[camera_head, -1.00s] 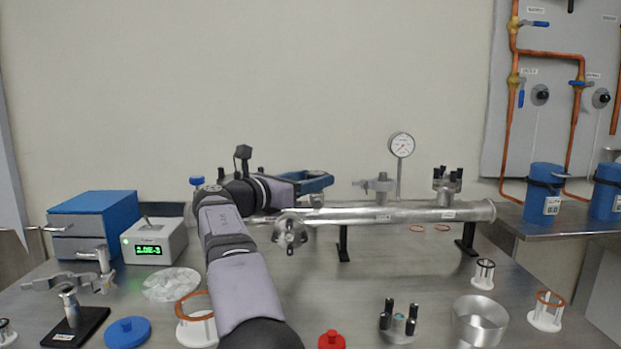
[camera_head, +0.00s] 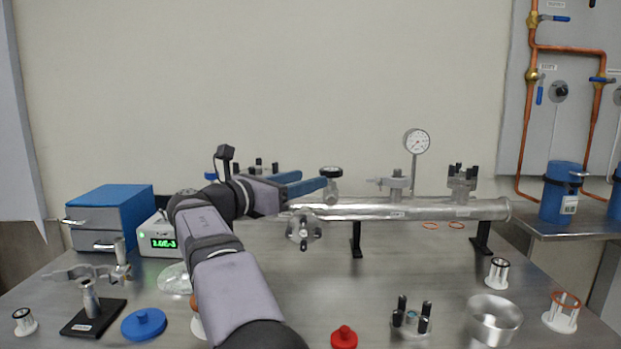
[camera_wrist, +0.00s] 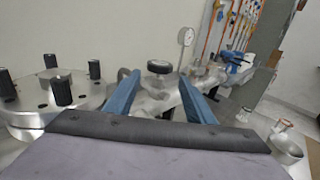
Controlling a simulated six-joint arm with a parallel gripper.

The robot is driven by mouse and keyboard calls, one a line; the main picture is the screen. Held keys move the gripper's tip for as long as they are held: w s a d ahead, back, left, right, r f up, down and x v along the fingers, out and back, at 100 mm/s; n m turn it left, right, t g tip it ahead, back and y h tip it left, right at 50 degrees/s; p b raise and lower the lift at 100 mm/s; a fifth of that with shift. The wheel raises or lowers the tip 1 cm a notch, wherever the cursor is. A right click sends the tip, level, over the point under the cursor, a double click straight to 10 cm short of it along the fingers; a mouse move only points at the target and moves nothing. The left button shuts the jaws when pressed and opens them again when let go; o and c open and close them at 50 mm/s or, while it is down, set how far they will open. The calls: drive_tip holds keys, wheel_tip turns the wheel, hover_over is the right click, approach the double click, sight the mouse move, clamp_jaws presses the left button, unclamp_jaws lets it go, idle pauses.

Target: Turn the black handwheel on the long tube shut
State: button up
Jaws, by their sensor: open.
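The long silver tube (camera_head: 420,209) lies level on black stands across the bench. The black handwheel (camera_head: 331,171) sits on a metal valve body on top of the tube, left of the gauge. In the wrist view the handwheel (camera_wrist: 159,67) shows ahead, between the two blue fingers. My gripper (camera_head: 312,181) is open, its blue fingers pointing right toward the handwheel. The wheel appears just beyond the fingertips, and I see no contact. In the wrist view my gripper (camera_wrist: 160,85) has nothing between its jaws.
A dial gauge (camera_head: 416,142) and a clamped fitting (camera_head: 462,182) stand on the tube to the right. A large flange with black knobs (camera_wrist: 52,92) is close on the left. A blue box (camera_head: 112,216) and green-lit controller (camera_head: 160,240) stand left. Loose parts occupy the front bench.

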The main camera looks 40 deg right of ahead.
drive_tip(key=shift+a, duration=0.1)
drive_tip(key=shift+o, duration=1.4)
drive_tip(key=shift+s+d+r, duration=0.15)
drive_tip(key=shift+d, duration=0.05)
drive_tip(key=s+d+r+m+g+p, duration=0.1)
drive_tip(key=s+d+r+p, duration=0.15)
drive_tip(key=s+r, duration=0.35)
drive_tip(key=s+d+r+g+p, duration=0.1)
drive_tip(key=s+d+r+p, duration=0.15)
drive_tip(key=s, duration=0.55)
drive_tip(key=w+a+f+n+t+y, duration=0.25)
drive_tip(key=w+f+n+t, duration=0.35)
drive_tip(key=w+f+t, duration=0.4)
drive_tip(key=w+d+g+p, duration=0.1)
drive_tip(key=w+d, duration=0.5)
drive_tip(key=d, duration=0.4)
drive_tip(key=shift+r+h, duration=0.2)
drive_tip(key=shift+h, duration=0.25)
